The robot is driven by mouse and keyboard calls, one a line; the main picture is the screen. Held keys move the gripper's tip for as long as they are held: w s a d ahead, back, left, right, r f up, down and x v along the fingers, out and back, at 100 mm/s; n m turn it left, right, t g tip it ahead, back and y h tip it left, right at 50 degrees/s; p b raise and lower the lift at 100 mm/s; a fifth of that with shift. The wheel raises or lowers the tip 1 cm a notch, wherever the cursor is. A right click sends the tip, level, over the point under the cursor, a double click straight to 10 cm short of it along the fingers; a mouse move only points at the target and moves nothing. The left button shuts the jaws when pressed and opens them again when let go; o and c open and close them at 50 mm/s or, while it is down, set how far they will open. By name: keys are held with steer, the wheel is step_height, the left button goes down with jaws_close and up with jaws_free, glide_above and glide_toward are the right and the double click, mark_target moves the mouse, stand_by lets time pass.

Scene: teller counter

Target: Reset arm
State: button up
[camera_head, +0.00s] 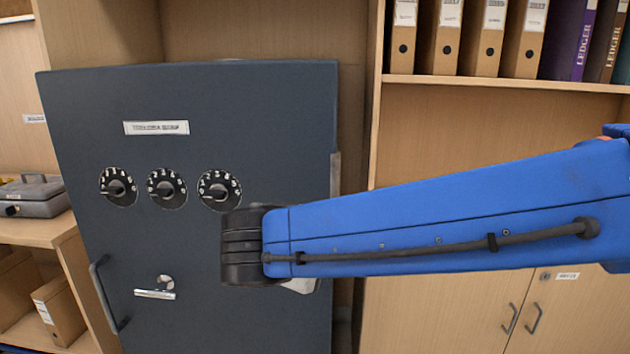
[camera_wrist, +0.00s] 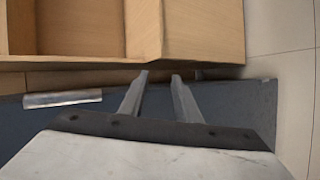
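My blue arm (camera_head: 430,215) reaches in from the right in the head view, in front of the dark grey safe door (camera_head: 270,100). My gripper is mostly hidden behind the arm's black joint there. In the wrist view my gripper (camera_wrist: 160,76) has two metal fingers apart, with nothing between them. The door's dark face also shows in the wrist view (camera_wrist: 262,105), beside and below the fingers. I cannot tell whether the fingers touch it.
The door carries three dials (camera_head: 166,188), a lever handle (camera_head: 155,292) and a long bar handle (camera_head: 105,295). A grey cash box (camera_head: 35,200) sits on the left shelf. Several binders (camera_head: 483,35) stand on the upper right shelf. Cupboard doors (camera_head: 570,315) are below.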

steer(key=s+d+f+m+g+y, duration=0.1)
steer(key=s+d+f+m+g, duration=0.3)
steer(key=d, duration=0.7)
steer(key=s+d+f+m+g+y, duration=0.25)
steer(key=s+d+f, duration=0.3)
steer(key=d, duration=0.55)
steer(key=s+d+f+m+t+y, duration=0.1)
steer(key=s+d+f+m+y, duration=0.1)
steer(key=s+f+m, duration=0.2)
steer(key=shift+s+d+f+m+y, duration=0.15)
steer(key=shift+s+d+m+y, duration=0.2)
steer(key=shift+s+m, duration=0.75)
steer(key=shift+s+n, duration=0.2)
steer(key=shift+n, duration=0.05)
